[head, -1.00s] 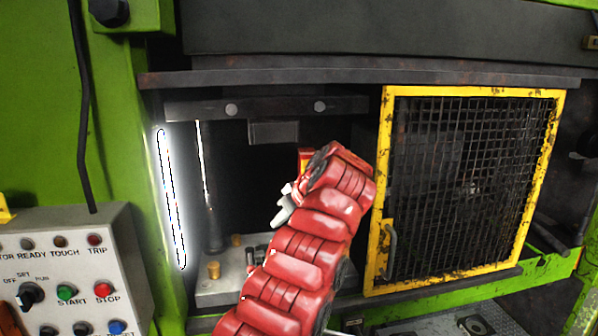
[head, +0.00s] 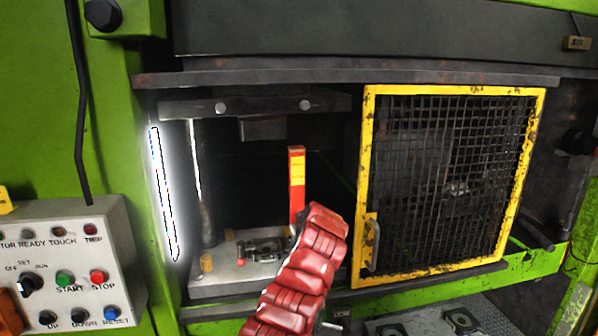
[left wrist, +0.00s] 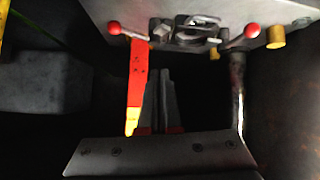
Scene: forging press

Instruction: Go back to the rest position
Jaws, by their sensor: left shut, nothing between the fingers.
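My left arm, red and segmented, rises from the bottom middle of the head view to the front of the press opening. It hides its own gripper there. In the left wrist view my left gripper (left wrist: 160,74) shows as two grey fingers close together, shut and empty. The fingers point toward the die block (left wrist: 195,33) with its red-knobbed pins and stay apart from it. My right gripper is in neither view.
A red and yellow post (head: 297,185) stands behind my arm in the opening. The yellow-framed mesh guard (head: 369,170) is to the right. A control panel (head: 85,255) is at lower left. A bright light strip (head: 164,195) edges the opening. The lower die (head: 215,285) sits inside.

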